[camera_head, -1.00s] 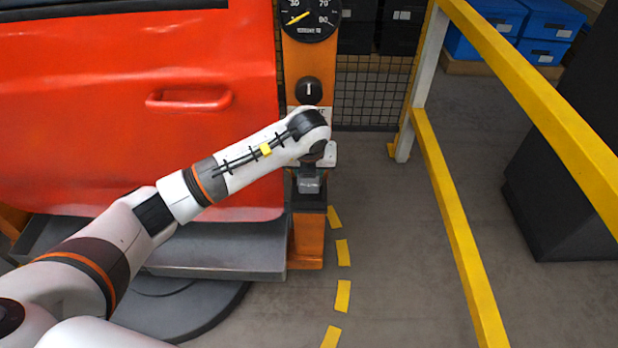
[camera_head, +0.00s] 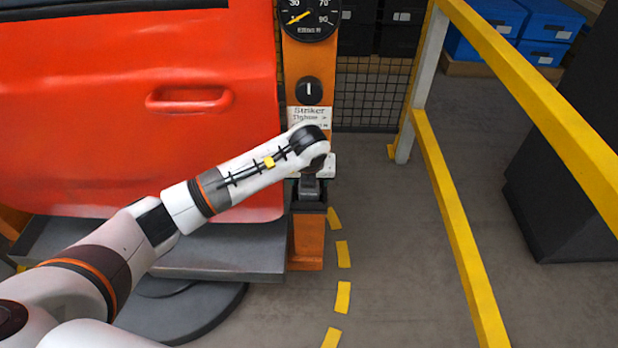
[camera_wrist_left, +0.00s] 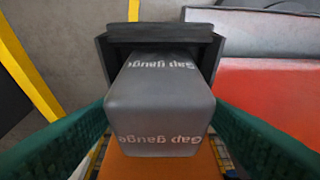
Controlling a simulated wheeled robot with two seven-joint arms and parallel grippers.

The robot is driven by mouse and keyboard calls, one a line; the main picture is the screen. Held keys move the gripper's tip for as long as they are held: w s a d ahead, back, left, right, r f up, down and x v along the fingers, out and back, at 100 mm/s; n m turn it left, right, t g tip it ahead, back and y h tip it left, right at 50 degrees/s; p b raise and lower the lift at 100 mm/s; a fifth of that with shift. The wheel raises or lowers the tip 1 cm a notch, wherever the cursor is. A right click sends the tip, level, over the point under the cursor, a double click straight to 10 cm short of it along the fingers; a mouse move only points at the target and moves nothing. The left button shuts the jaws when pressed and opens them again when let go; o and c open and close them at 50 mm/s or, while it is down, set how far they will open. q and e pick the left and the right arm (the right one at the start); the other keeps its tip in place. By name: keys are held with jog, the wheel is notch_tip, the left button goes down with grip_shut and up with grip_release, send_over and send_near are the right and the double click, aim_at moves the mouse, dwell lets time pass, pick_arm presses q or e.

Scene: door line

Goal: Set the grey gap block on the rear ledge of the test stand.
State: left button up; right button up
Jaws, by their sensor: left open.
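The grey gap block (camera_wrist_left: 160,105), marked "Gap gauge", is large in the left wrist view, with a dark holder (camera_wrist_left: 208,50) around its far side. My left gripper (camera_wrist_left: 160,128) is open, its green fingers on either side of the block. I cannot tell whether they touch it. The test stand (camera_head: 308,62) is the orange column with a gauge and a knob. I cannot pick out its rear ledge. My right gripper is not in view.
A red door (camera_head: 120,110) stands at the left above a grey platform (camera_head: 220,262). Yellow railings (camera_head: 450,220) and a dark cabinet (camera_head: 570,170) are on the right. Yellow dashes (camera_head: 343,253) mark the floor. Blue bins (camera_head: 545,50) sit at the back.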

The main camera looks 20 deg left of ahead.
pick_arm(q)
jog(key=shift+r, duration=0.15)
jog(key=p+v, duration=0.1)
jog(key=v, duration=1)
jog(key=shift+s+r+p, duration=0.25)
jog(key=shift+r+p, duration=0.05)
jog(key=shift+r, duration=0.05)
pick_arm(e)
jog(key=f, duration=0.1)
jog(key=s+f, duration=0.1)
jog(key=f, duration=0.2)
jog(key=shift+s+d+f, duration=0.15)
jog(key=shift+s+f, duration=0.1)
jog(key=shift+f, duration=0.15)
pick_arm(q)
jog(key=shift+d, duration=0.1)
